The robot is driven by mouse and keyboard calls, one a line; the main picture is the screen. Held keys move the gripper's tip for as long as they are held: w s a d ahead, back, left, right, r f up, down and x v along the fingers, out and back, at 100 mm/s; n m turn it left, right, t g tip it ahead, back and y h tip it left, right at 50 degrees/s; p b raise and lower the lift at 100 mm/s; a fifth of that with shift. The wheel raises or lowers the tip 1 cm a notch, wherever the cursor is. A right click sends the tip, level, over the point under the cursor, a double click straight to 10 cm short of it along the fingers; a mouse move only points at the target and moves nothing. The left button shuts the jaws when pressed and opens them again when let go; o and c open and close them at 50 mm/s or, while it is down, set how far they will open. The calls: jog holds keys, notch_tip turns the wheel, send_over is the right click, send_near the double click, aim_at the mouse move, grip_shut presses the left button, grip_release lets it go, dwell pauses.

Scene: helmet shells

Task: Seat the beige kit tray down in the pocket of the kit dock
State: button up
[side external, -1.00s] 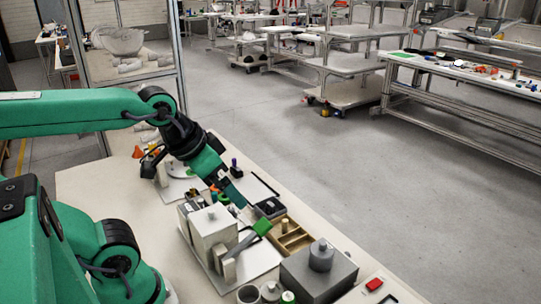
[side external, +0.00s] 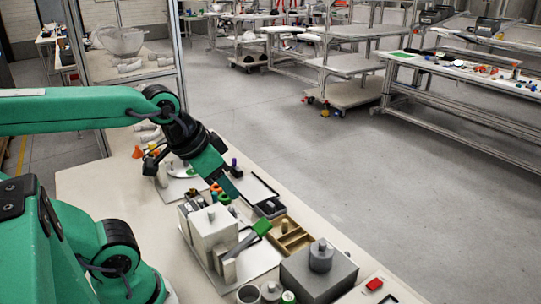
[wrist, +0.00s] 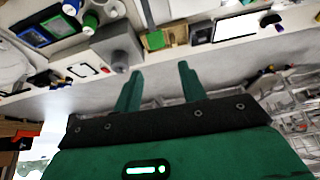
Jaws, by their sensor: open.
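The beige kit tray (side external: 291,243) is a shallow compartmented tray on the bench, right of the green-tipped lever. A small round peg stands at it. It also shows in the wrist view (wrist: 178,36), near the top, beyond my fingertips. My gripper (side external: 236,196) is above the bench, up and left of the tray, apart from it. In the wrist view its two green fingers (wrist: 158,74) are spread with nothing between them. I cannot make out the kit dock's pocket with certainty.
A dark open bin (side external: 269,208) lies just behind the tray. A tall light grey block (side external: 207,235) with a green-tipped lever (side external: 262,227) stands to the left. A big grey block (side external: 318,275) with a cylinder on top stands in front. A red item (side external: 374,284) lies at the right.

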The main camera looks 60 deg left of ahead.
jog(key=w+m, duration=0.1)
jog(key=m+g, duration=0.5)
jog(key=m, duration=1.1)
send_over(285, 220)
jog(key=f, duration=1.4)
jog(key=shift+s+d+f, duration=0.15)
jog(key=shift+s+f, duration=0.1)
jog(key=shift+f, duration=0.05)
jog(key=shift+w+f+m+g, duration=0.2)
jog(key=shift+f+m+g, duration=0.1)
jog(key=shift+f, duration=0.2)
jog(key=shift+a+f, duration=0.2)
jog(key=shift+f, duration=3.7)
grip_shut()
